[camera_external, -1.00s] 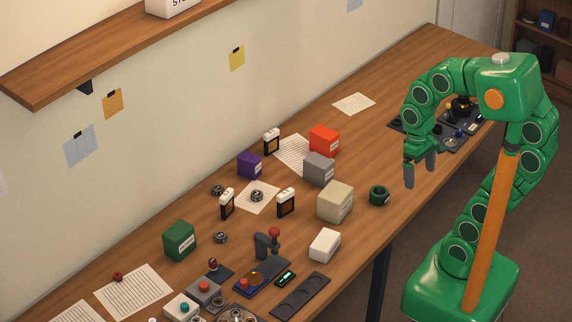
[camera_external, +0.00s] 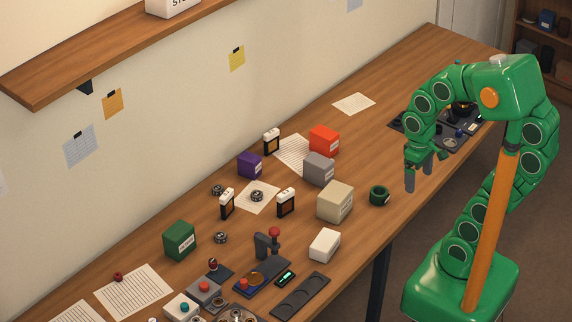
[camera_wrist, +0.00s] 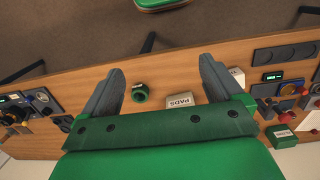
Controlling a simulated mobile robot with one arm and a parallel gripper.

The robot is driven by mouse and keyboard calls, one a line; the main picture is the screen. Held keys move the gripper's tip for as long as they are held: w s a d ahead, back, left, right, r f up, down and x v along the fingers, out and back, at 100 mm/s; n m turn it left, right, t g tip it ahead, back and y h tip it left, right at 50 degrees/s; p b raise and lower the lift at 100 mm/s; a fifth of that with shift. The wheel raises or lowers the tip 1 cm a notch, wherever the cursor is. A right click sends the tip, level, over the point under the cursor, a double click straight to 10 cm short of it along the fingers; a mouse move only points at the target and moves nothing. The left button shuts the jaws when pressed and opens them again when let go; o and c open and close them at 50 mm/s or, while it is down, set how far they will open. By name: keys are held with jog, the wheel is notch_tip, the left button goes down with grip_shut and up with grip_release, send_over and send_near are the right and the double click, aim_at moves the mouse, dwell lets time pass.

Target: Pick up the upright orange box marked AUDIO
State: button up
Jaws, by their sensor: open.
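A red-orange box (camera_external: 324,139) stands on the bench towards the back, behind the grey box; its small white label is too small to read. I cannot make it out in the wrist view. My gripper (camera_external: 419,174) is open and empty, above the bench's right edge, to the right of the red-orange box and well apart from it. In the wrist view my gripper (camera_wrist: 160,72) has its fingers spread wide with nothing between them.
A grey box (camera_external: 318,169), a beige box (camera_external: 335,202) and a green ring (camera_external: 379,195) stand near the red-orange box. A purple box (camera_external: 249,165) and a black-and-white holder (camera_external: 271,141) are to its left. Bare bench lies to its right.

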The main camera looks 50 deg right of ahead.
jog(key=w+d+f+t+h, duration=0.1)
jog(key=w+d+f+t, duration=0.3)
jog(key=w, duration=0.6)
jog(key=w+d+f+t, duration=0.1)
jog(key=w+d+f, duration=0.2)
jog(key=w+d, duration=0.5)
jog(key=w+d+f+t+h, duration=0.1)
jog(key=w+d+f+t, duration=0.15)
jog(key=w, duration=0.85)
jog(key=t+y, duration=0.2)
jog(key=t, duration=0.4)
send_near(333, 136)
jog(key=x, duration=0.5)
jog(key=shift+w+a+f, duration=0.1)
jog(key=shift+a+f, duration=0.1)
jog(key=shift+a, duration=0.2)
jog(key=shift+w+d+f+t, duration=0.35)
jog(key=shift+w+f+t, duration=0.05)
jog(key=shift+w+t, duration=0.1)
jog(key=shift+x, duration=3.9)
jog(key=shift+s+d+f, duration=0.1)
jog(key=shift+f, duration=0.05)
jog(key=c, duration=1.2)
